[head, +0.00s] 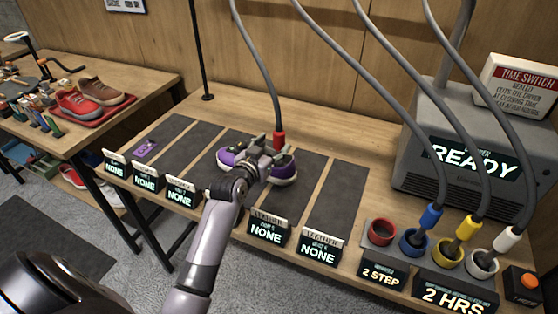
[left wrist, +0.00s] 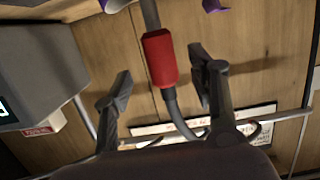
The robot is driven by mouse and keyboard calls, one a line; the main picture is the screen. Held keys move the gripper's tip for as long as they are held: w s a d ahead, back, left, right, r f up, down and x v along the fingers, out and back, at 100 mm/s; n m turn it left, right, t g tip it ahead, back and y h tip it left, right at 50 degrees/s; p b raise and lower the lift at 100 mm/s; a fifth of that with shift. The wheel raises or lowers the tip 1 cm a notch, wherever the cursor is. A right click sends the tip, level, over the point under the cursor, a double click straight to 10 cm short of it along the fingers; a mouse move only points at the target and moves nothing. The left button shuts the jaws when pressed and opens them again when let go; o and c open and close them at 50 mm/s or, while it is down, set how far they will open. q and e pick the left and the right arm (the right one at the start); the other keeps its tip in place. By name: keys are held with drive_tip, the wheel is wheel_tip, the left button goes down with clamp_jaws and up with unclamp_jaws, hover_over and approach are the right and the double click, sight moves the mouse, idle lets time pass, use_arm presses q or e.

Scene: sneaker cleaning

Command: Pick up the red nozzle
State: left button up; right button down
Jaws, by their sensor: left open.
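The red nozzle (head: 279,140) hangs at the end of a grey hose above the purple sneakers. In the left wrist view the red nozzle (left wrist: 160,58) shows between the two spread fingers, with clear space on both sides. My left gripper (head: 264,146) is open at the nozzle, over the sneakers; its open fingers also show in the left wrist view (left wrist: 160,74). The purple sneakers (head: 232,159) stand on a dark mat and are partly hidden by my arm. I cannot tell whether the nozzle touches a sneaker. My right gripper is not in view.
Blue (head: 431,216), yellow (head: 467,228) and white (head: 507,240) nozzles stand in holders at right; the red holder (head: 381,232) is empty. A grey dryer (head: 460,150) reads READY. Signs line the table's front edge. Empty dark mats (head: 340,195) flank the sneakers.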

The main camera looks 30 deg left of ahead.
sight(276, 140)
use_arm(q)
drive_tip(key=shift+p+x, duration=0.75)
drive_tip(key=shift+x, duration=1.9)
drive_tip(key=shift+a+r, duration=0.1)
drive_tip(key=shift+r, duration=0.1)
drive_tip(key=shift+c, duration=0.4)
clamp_jaws()
